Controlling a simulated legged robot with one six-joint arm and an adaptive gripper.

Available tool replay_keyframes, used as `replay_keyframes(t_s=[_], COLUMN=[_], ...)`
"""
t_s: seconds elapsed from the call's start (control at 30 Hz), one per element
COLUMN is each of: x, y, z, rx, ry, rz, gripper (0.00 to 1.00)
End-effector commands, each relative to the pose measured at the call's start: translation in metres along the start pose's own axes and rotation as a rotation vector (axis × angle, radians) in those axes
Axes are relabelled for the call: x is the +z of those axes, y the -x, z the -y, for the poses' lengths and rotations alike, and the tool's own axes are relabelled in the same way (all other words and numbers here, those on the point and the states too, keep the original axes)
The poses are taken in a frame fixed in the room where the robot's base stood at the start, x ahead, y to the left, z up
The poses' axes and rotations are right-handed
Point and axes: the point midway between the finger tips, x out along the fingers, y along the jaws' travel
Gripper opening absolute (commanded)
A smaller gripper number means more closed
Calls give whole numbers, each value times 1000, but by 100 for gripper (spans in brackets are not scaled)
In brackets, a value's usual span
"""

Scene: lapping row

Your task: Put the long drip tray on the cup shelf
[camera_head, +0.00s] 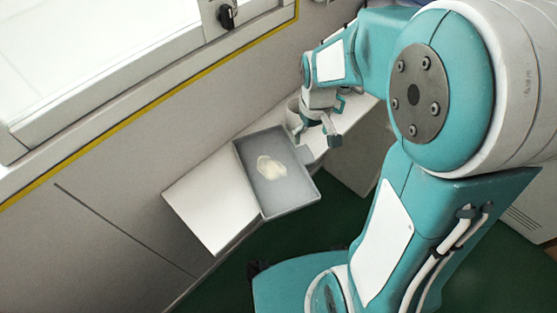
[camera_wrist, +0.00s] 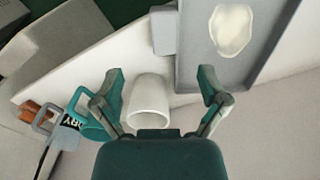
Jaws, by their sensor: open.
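A shallow grey rectangular tray (camera_head: 292,201), the only tray in view, lies on a white shelf (camera_head: 202,198) and holds a cream-coloured patch or lump. A small grey tab (camera_wrist: 163,31) sticks out from its side. The tray also shows at the upper right of the wrist view (camera_wrist: 196,38). My gripper (camera_head: 317,137) is beside the tray's tab end in the head view. In the wrist view my gripper (camera_wrist: 160,76) is open, its fingers apart and holding nothing. A white cup (camera_wrist: 149,100) shows between the fingers, not gripped. I cannot tell which surface is the cup shelf.
A teal mug (camera_wrist: 88,122), a tag with dark lettering (camera_wrist: 67,137) and brownish blocks (camera_wrist: 38,113) are left of the cup. A wall panel (camera_head: 110,215) with a yellow strip (camera_head: 150,105) runs behind the shelf. The dark green floor (camera_head: 235,275) shows below.

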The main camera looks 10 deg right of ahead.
Motion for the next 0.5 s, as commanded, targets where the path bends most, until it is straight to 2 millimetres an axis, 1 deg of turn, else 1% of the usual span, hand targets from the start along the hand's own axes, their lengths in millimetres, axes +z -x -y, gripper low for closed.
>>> replay_keyframes(t_s=[0.03,0.1,0.33,0.5], x=[1,0,0,-2], y=[-10,-22,-41,-68], z=[2,2,3,5], rx=[-1,0,1,0], ry=[1,2,1,1], rz=[6,6,3,5], gripper=[93,93,93,93])
